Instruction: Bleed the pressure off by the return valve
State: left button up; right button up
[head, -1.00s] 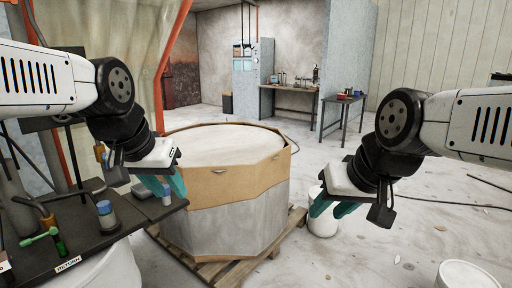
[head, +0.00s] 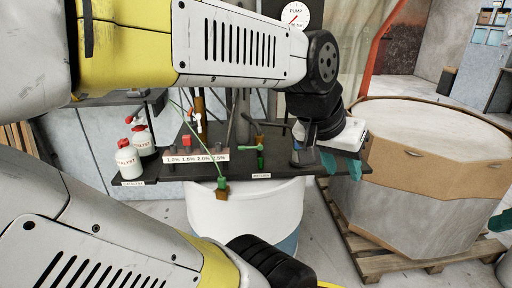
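The return valve (head: 260,156) stands on the dark bench shelf above a RETURN label (head: 262,176). Its green handle lies roughly level, pointing left. My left gripper (head: 342,165) is to the right of the valve, at the shelf's right end, clear of the handle. Its teal fingers are apart with nothing seen between them. The pump gauge (head: 295,15) shows at the top with a red needle; its reading is too small to tell. Of my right gripper only a bit of teal finger (head: 498,221) shows at the right edge.
Two white catalyst bottles (head: 128,160) with red tops stand left. A labelled percent scale (head: 195,157) and a green nozzle (head: 221,184) are left of the valve. A white drum (head: 245,215) is below the shelf. The hull mould (head: 430,200) stands on a pallet at the right.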

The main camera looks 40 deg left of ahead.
aim_at(250, 148)
jog(key=j+u, duration=0.15)
jog(key=u, duration=0.3)
jog(key=i+j+u, duration=0.15)
jog(key=u, duration=0.3)
jog(key=i+j+u, duration=0.1)
jog(key=u, duration=0.4)
jog(key=i+j+z, duration=0.1)
jog(key=z, duration=0.35)
jog(key=j+z, duration=0.3)
jog(key=z, duration=0.2)
jog(key=j+z, duration=0.25)
jog(key=z, duration=0.2)
jog(key=k+j+z, duration=0.1)
jog(key=j, duration=0.3)
jog(key=j+z, duration=0.1)
jog(key=j, duration=0.3)
jog(key=k+j+z, duration=0.1)
jog(key=j, duration=0.3)
jog(key=k+j+z, duration=0.1)
jog(key=j, duration=0.3)
jog(key=k+j+z, duration=0.1)
jog(key=k+j, duration=0.15)
jog(key=j, duration=0.1)
